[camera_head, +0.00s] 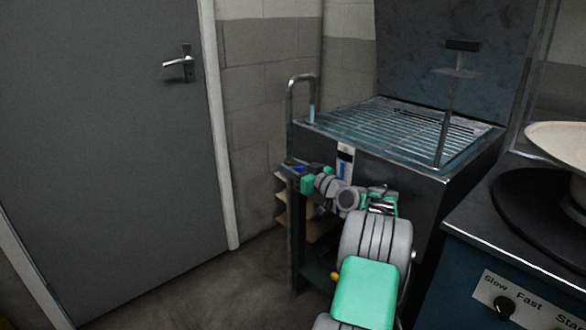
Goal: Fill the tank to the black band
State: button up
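The tank (430,172) is a dark metal box with a slatted grate (400,130) on top. An upright sight gauge (346,160) is on its front face. The gauge has a dark band near its top, a pale part below that and blue lower down. My arm hides the gauge's lower end. A bent metal pipe (291,100) rises at the tank's left corner. My gripper (292,168) is at that corner, below the pipe, beside a small blue part (298,168). The fingers are small and dark, and I cannot tell whether they touch the blue part.
A grey door (110,130) with a lever handle stands at left. A T-topped metal post (448,110) rises from the grate. A bench with a speed knob (503,307) and a pale hat-like form (560,142) is at right. Floor (190,290) before the door is clear.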

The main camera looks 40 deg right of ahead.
jog(key=shift+c, duration=0.3)
grip_shut()
dwell(1.0)
